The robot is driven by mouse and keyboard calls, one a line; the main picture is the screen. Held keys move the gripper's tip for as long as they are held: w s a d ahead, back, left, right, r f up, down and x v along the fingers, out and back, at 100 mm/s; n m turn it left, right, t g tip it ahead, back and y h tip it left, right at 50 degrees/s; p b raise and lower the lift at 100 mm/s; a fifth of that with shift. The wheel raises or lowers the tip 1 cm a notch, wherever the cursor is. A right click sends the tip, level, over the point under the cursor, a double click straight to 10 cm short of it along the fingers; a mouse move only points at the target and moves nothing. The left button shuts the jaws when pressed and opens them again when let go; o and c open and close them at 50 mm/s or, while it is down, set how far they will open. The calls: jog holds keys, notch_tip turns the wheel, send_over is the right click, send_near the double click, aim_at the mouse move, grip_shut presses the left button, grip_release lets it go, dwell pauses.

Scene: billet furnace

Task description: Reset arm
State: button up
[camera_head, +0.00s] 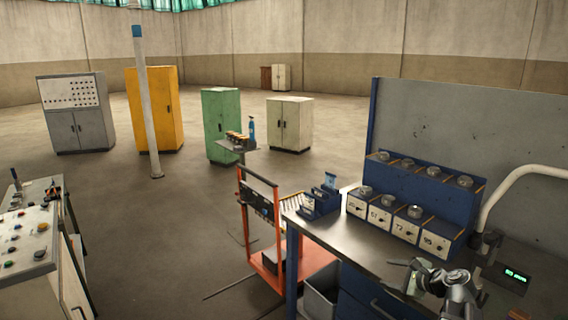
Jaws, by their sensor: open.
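My gripper (409,276) is at the lower right, at the end of a short grey metal arm section. It shows in front of the steel top of the blue workbench (345,243). Its two fingers point left and stand apart, with nothing seen between them. Most of my arm is cut off by the bottom edge of the picture.
Blue bins with labelled fronts (405,230) line the bench back. A white bent tube (500,190) rises at right. An orange cart (268,262) stands left of the bench, a control desk (28,240) far left. Floor between is mostly clear; a post (149,110) stands farther back.

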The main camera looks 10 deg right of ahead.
jog(key=s+a+f+n+g, duration=0.1)
jog(key=a+f+n+g, duration=0.25)
jog(key=a, duration=0.35)
jog(key=s+a+f+n+g, duration=0.1)
jog(key=a+f+n+g, duration=0.15)
jog(key=a+n, duration=0.4)
jog(key=s+a+f+n+g+h, duration=0.4)
jog(key=s+a+f+n+g, duration=0.1)
jog(key=s+a+n, duration=0.4)
jog(key=a+f+n, duration=0.1)
jog(key=a+n, duration=0.1)
jog(key=a, duration=0.1)
jog(key=shift+a+n, duration=0.2)
jog(key=shift+n, duration=0.1)
jog(key=shift+s+f, duration=0.1)
